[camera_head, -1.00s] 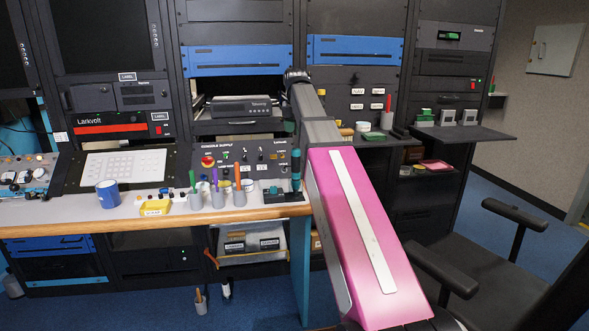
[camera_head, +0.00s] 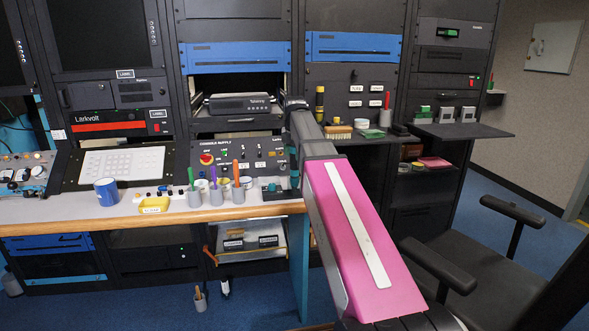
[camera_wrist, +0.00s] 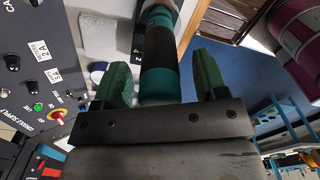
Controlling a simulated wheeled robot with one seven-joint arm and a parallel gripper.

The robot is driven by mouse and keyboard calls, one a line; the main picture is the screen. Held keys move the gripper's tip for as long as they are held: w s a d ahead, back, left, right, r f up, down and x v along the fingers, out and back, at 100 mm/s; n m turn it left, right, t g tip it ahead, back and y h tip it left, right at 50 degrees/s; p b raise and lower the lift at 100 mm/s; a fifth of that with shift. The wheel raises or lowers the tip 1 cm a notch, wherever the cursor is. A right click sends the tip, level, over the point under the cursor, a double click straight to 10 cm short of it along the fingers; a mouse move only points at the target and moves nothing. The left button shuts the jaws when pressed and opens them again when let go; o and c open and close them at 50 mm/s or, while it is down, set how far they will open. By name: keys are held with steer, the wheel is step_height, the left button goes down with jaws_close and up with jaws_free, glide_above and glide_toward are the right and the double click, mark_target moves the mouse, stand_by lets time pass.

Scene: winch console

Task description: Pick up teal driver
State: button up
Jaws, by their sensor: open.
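The teal driver (camera_wrist: 158,85), with black bands, stands between the two green fingers of my gripper (camera_wrist: 161,80) in the wrist view. The fingers are apart, with a visible gap on each side of the driver, so it is not gripped. In the head view a bit of the teal driver (camera_head: 294,181) shows beside my arm, at the right end of the console desk near a black holder (camera_head: 271,196). My arm hides the gripper and most of the driver there.
Cups with colored pens (camera_head: 219,195) stand on the desk left of the driver, with a yellow tray (camera_head: 154,204) and a blue mug (camera_head: 107,190). The console supply panel (camera_head: 231,156) rises close behind. A black chair (camera_head: 476,245) stands at the right.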

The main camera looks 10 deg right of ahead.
steer(key=c, duration=1.1)
